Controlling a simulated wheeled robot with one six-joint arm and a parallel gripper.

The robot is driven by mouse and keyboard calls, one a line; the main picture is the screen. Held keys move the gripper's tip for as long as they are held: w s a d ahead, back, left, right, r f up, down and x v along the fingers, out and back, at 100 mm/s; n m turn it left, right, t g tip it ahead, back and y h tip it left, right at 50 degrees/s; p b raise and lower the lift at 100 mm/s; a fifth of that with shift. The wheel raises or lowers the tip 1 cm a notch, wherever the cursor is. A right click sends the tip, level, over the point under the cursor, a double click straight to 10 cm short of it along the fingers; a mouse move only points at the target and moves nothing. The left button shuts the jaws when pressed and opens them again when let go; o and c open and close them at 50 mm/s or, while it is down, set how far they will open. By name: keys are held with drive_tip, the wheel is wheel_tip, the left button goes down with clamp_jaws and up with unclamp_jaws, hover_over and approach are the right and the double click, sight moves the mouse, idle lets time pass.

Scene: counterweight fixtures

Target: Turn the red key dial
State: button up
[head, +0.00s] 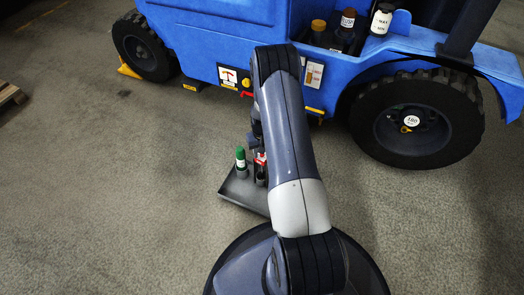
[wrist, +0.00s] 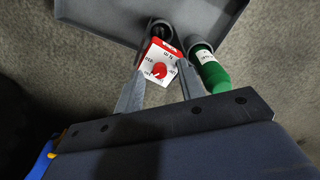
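In the head view my arm hides most of the gripper; a small red and white piece (head: 260,157) shows beside the arm at the tray. A small red part (head: 247,94) also shows on the blue vehicle's side panel.
A dark grey tray (head: 235,190) on the floor holds a green-capped bottle (head: 240,157), also close to the right finger in the wrist view (wrist: 212,72). A blue vehicle (head: 205,40) with black wheels (head: 419,115) stands behind, carrying several bottles.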

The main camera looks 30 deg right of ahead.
wheel_tip(320, 180, up, 11)
drive_tip(key=p, duration=0.3)
drive_tip(key=shift+p, duration=0.3)
drive_tip(key=shift+f, duration=0.1)
wheel_tip(320, 180, down, 12)
drive_tip(key=b, duration=0.4)
drive_tip(key=shift+r, duration=0.25)
drive_tip(key=shift+r+n+p, duration=0.3)
drive_tip(key=shift+r+p, duration=0.05)
drive_tip(key=shift+n, duration=0.5)
